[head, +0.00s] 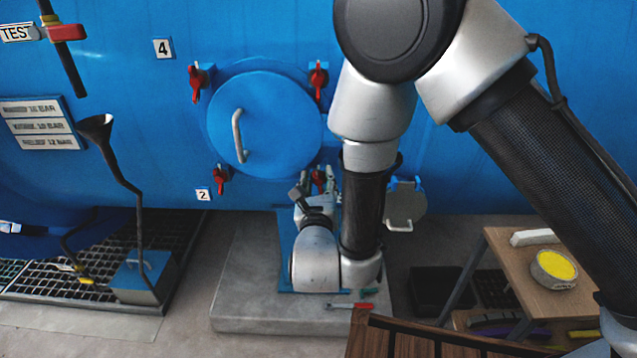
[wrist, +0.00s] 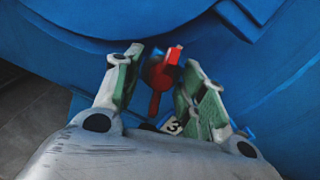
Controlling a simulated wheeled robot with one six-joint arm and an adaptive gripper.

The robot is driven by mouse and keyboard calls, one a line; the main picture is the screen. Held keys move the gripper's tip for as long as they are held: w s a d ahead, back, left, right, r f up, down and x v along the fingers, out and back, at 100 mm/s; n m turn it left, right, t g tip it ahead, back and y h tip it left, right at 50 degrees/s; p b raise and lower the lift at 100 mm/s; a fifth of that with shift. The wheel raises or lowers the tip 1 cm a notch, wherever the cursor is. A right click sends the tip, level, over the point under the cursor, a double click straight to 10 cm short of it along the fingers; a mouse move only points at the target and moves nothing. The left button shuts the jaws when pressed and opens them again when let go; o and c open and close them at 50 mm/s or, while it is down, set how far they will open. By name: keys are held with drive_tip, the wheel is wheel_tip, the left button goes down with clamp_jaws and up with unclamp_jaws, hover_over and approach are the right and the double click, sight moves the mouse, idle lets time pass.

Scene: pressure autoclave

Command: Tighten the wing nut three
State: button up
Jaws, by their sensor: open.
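The round blue hatch (head: 263,125) with a pale curved handle (head: 239,136) is closed against the blue autoclave wall. Red wing nuts sit around its rim, at upper left (head: 199,82), upper right (head: 318,80) and lower left (head: 221,178). Wing nut three (head: 317,180) is at the lower right, partly hidden by my gripper. In the wrist view the red wing nut (wrist: 162,77) stands between the fingers, beside a label reading 3 (wrist: 171,127). My gripper (wrist: 158,85) is open, with one green-padded finger on each side of the nut. It also shows in the head view (head: 315,187).
A grey slab (head: 245,290) lies below the hatch, with a red-handled tool (head: 350,305) on it. A wooden table (head: 515,265) with a yellow-topped round item (head: 554,268) stands at right. A metal box (head: 142,277) and floor grating (head: 60,285) are at left.

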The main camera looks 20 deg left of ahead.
clamp_jaws()
drive_tip(key=shift+m, duration=1.6)
unclamp_jaws()
